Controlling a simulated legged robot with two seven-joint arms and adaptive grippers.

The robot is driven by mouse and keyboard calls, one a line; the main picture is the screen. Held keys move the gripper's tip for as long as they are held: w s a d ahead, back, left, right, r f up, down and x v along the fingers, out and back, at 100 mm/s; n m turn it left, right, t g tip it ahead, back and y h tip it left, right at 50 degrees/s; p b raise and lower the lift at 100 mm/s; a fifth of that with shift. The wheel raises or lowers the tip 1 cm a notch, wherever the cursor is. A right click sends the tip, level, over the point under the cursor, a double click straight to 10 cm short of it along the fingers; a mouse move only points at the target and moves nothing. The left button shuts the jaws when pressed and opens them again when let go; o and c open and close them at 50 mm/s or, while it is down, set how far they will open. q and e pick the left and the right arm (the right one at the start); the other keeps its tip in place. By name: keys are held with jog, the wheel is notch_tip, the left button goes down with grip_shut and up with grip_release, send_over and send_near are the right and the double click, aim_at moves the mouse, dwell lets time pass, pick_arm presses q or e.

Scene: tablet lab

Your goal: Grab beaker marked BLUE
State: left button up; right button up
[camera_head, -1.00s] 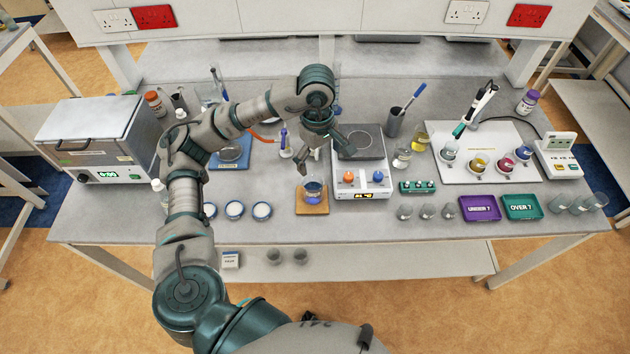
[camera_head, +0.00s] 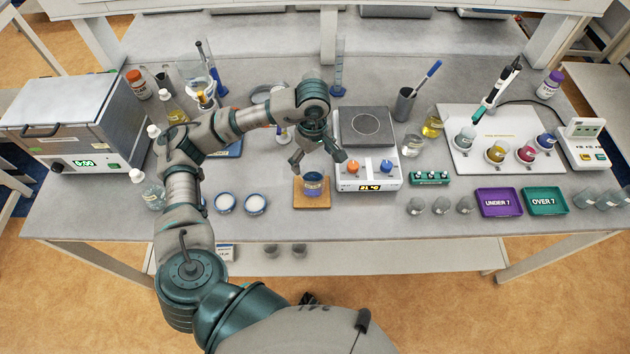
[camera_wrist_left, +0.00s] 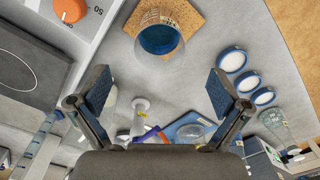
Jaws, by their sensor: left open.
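A glass beaker with blue liquid (camera_head: 313,186) stands upright on a square cork mat (camera_head: 299,204) near the front of the bench. Any marking on it is too small to read. In the left wrist view the same beaker (camera_wrist_left: 159,38) shows at top centre, beyond and between the fingers. My left gripper (camera_head: 318,163) is open and empty, pointing down just behind and above the beaker, apart from it. Its two spread fingers (camera_wrist_left: 158,88) show in the wrist view. A small cup with dark blue contents (camera_head: 546,141) stands on the white board at right. My right gripper is out of view.
A hotplate (camera_head: 367,150) with orange and blue knobs stands close right of the mat. White dishes (camera_head: 255,204) lie to its left. Several empty beakers (camera_head: 441,205), a purple tray (camera_head: 498,203) and a green tray (camera_head: 545,201) are farther right.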

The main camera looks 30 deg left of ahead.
pick_arm(q)
send_over(311, 177)
jog(key=s, duration=0.2)
jog(key=f, duration=0.4)
jog(key=shift+d+f, duration=0.2)
jog(key=shift+d, duration=0.1)
jog(key=f, duration=0.1)
jog(key=d+f, duration=0.1)
jog(key=f, duration=0.1)
jog(key=d+f+p, duration=0.1)
jog(key=shift+s+d+f, duration=0.15)
jog(key=shift+f, duration=0.3)
jog(key=shift+a+f, duration=0.1)
jog(key=shift+a, duration=0.2)
jog(key=shift+a+f, duration=0.1)
jog(key=shift+a, duration=0.4)
jog(key=c, duration=1.1)
jog(key=shift+d, duration=0.1)
jog(key=c, duration=0.3)
jog(key=shift+d+r, duration=0.25)
jog(key=shift+d, duration=0.25)
jog(key=shift+c, duration=0.2)
